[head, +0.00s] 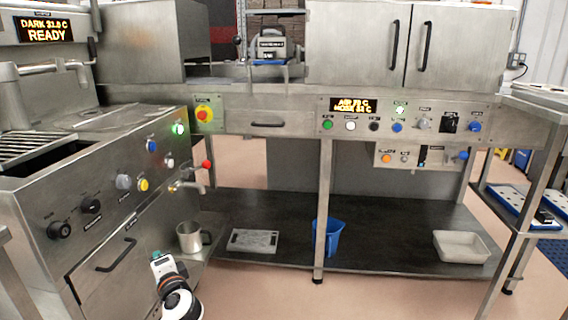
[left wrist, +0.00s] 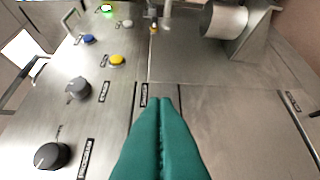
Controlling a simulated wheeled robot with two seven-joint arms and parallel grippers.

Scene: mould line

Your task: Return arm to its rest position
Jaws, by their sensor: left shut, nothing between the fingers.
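My left gripper (head: 161,262) is low in the head view, in front of the left machine's drawer front, with its white and black wrist below it. In the left wrist view its two teal fingers (left wrist: 160,103) are pressed together, with nothing between them. They point along the machine's steel front (left wrist: 120,85), where knobs and a yellow button (left wrist: 117,60) show to their left. I cannot tell the exact gap between fingertips and steel. My right gripper is in neither view.
A metal jug (head: 190,237) stands below the tap (head: 187,186), close to my left gripper. The drawer handle (head: 116,256) sticks out to its left. A grey tray (head: 254,241), a blue bucket (head: 328,238) and a pale bin (head: 461,247) are on the low shelf. Front floor is clear.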

